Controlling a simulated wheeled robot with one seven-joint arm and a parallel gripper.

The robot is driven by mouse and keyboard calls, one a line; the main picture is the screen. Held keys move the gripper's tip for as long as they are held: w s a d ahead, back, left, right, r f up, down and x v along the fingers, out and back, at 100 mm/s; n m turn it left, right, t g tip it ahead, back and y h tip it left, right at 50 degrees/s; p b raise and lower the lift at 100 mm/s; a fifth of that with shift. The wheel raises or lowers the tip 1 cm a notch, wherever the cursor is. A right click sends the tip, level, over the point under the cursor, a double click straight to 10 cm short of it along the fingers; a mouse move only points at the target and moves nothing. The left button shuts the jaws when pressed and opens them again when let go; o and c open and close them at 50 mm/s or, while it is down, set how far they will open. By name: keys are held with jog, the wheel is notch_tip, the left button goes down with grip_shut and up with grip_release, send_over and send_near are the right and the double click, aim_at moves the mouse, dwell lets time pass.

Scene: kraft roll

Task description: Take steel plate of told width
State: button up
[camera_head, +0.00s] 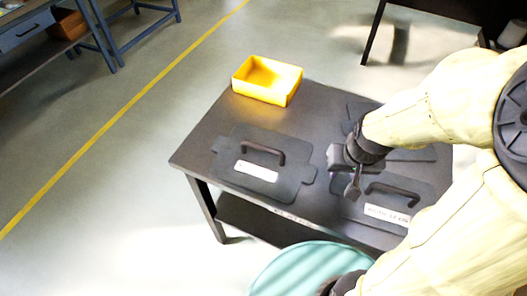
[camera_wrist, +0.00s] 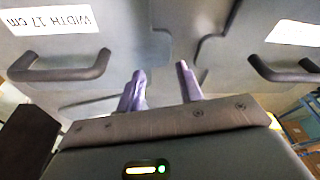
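Dark steel plates with bar handles lie on a dark table (camera_head: 205,143). The left plate (camera_head: 236,180) has a white label too small to read in the head view. The right front plate (camera_head: 348,212) also has a handle and a label. A third plate (camera_head: 424,154) at the back is partly hidden by my arm. In the wrist view, a plate at left (camera_wrist: 120,22) has an upside-down label reading "WIDTH 17 cm"; another labelled plate (camera_wrist: 262,12) is at right, its text unreadable. My gripper (camera_head: 345,183) is open and empty above the plates, its fingers (camera_wrist: 160,82) between two handles.
A yellow bin (camera_head: 284,94) stands at the table's back left corner. A teal round object (camera_head: 300,270) is in front of the table. Blue-framed benches (camera_head: 105,40) are at the upper left. The floor left of the table is clear, with a yellow line.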

jog(key=shift+o, duration=0.4)
jog(key=shift+s, duration=0.1)
jog(key=shift+a, duration=0.1)
jog(key=shift+w+a+r+p, duration=0.2)
jog(key=shift+r+p, duration=0.05)
jog(key=shift+p, duration=0.05)
jog(key=w+a+r+n+g+h+p, duration=0.1)
jog(key=w+a+r+n+p, duration=0.15)
jog(key=a+n+p, duration=0.35)
jog(key=w+a+r+n+g+h+p, duration=0.1)
jog(key=a+r+h+p, duration=0.15)
jog(key=a, duration=0.55)
jog(key=n+t+h+p, duration=0.3)
jog(key=n+t+p, duration=0.1)
jog(key=n+p, duration=0.25)
send_near(259, 146)
jog(key=d+r+v, duration=0.1)
jog(key=v, duration=0.6)
jog(key=shift+w+f+m+y+p, duration=0.25)
jog(key=shift+w+f+m+p, duration=0.1)
jog(key=shift+f, duration=0.15)
jog(key=x, duration=1.2)
jog(key=shift+s+f+p, duration=0.15)
jog(key=shift+p, duration=0.15)
